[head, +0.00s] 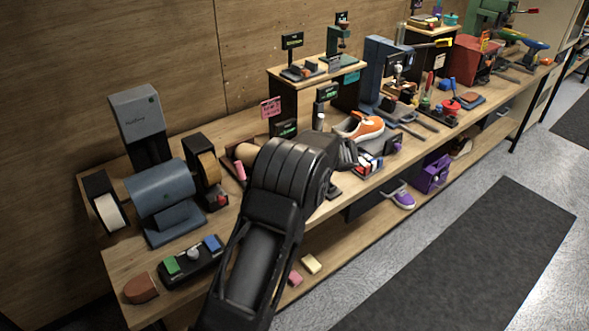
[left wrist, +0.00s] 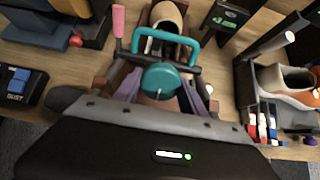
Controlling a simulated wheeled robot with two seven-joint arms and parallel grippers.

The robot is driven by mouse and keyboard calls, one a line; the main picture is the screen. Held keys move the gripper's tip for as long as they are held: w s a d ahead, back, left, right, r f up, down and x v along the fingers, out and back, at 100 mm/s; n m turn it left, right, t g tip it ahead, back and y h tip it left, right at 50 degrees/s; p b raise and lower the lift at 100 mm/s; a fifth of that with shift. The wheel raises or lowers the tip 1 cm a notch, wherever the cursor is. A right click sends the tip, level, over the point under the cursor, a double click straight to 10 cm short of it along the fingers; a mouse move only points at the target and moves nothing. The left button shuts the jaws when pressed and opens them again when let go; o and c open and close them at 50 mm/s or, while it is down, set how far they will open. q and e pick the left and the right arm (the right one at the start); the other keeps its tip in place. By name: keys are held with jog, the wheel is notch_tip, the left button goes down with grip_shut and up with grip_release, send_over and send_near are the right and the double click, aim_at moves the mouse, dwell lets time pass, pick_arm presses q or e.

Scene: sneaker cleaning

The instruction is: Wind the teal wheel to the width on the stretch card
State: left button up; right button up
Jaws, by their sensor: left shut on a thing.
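In the left wrist view the teal wheel (left wrist: 163,80) sits in front of a teal frame (left wrist: 168,38) on a stretcher with a tan shoe form (left wrist: 168,14). My left gripper (left wrist: 160,92) has a finger on each side of the wheel and is shut on it. In the head view my black arm (head: 290,175) covers the wheel and most of the stretcher; part of the tan form (head: 245,153) shows beyond it. A pink card (head: 270,107) stands behind, its writing too small to read; I cannot tell if it is the stretch card. My right gripper is not in view.
A pink handle (left wrist: 118,20) rises left of the frame. An orange and white sneaker (head: 360,127) stands to the right, near several small coloured blocks (head: 368,164). A blue-grey roller machine (head: 160,190) and a button box (head: 190,262) are to the left. The bench is crowded.

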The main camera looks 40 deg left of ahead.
pick_arm(q)
jog(key=o, duration=1.3)
jog(key=shift+d, duration=0.1)
jog(key=b+v, duration=0.2)
jog(key=v, duration=0.5)
jog(key=shift+s+d+r, duration=0.1)
jog(key=shift+d+r, duration=0.15)
